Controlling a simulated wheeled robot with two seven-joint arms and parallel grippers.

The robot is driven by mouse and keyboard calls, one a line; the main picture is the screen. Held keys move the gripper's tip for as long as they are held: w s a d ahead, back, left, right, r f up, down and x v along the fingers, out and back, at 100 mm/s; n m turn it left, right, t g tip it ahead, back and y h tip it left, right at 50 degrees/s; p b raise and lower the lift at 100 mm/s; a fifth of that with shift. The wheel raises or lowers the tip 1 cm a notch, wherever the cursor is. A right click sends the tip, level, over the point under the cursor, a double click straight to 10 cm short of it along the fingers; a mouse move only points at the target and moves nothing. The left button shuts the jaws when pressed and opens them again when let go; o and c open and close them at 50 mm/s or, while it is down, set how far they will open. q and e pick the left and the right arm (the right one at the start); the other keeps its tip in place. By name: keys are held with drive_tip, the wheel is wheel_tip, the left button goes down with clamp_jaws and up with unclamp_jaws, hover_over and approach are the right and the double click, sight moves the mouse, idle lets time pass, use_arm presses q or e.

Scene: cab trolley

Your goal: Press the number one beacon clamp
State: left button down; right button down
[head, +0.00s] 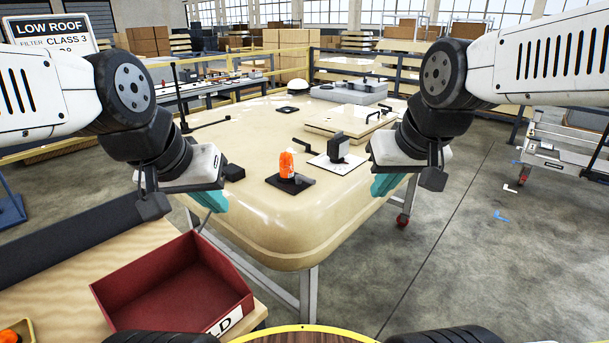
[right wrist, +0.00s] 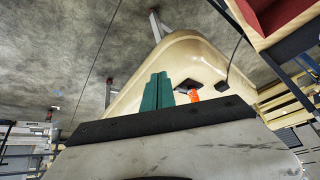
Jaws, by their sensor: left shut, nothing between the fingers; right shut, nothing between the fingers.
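A small orange part (head: 287,164) stands upright on a dark square plate (head: 291,182) at the near end of the cream roof panel (head: 262,230). Beside it, a black block (head: 338,148) stands on a white plate (head: 336,164). No number is readable on either, so I cannot tell which is the number one beacon clamp. My left gripper (head: 212,201) is shut and empty, left of the orange part and apart from it. My right gripper (head: 384,187) is shut and empty, right of the white plate. The right wrist view shows its teal fingers (right wrist: 157,92) and the orange part (right wrist: 193,96).
A cream hatch with black handles (head: 350,119), a grey unit (head: 347,91) and a white dome (head: 298,84) sit farther back on the panel. A red bin (head: 175,290) stands on a wooden bench at the front left.

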drive_tip(key=w+a+f+n+h, duration=0.1)
drive_tip(key=w+a+f+n, duration=0.2)
drive_tip(key=w+a, duration=0.5)
drive_tip(key=w+a+f+n+h, duration=0.1)
drive_tip(key=w+a+f+n, duration=0.3)
drive_tip(key=w, duration=1.2)
drive_tip(key=a, duration=0.4)
drive_tip(key=shift+f+t, duration=0.3)
drive_tip(key=shift+t, duration=0.1)
drive_tip(key=shift+w, duration=0.1)
approach(304, 180)
drive_tip(key=f, duration=0.1)
drive_tip(key=a+f, duration=0.1)
drive_tip(key=f, duration=0.1)
drive_tip(key=s+a+f, duration=0.1)
drive_tip(key=shift+f, duration=0.3)
drive_tip(key=shift+w+d+f, duration=0.2)
drive_tip(key=shift+w+d, duration=0.75)
drive_tip(key=shift+w+d+f, duration=0.1)
drive_tip(key=shift+w+d, duration=0.3)
drive_tip(key=shift+w, duration=0.15)
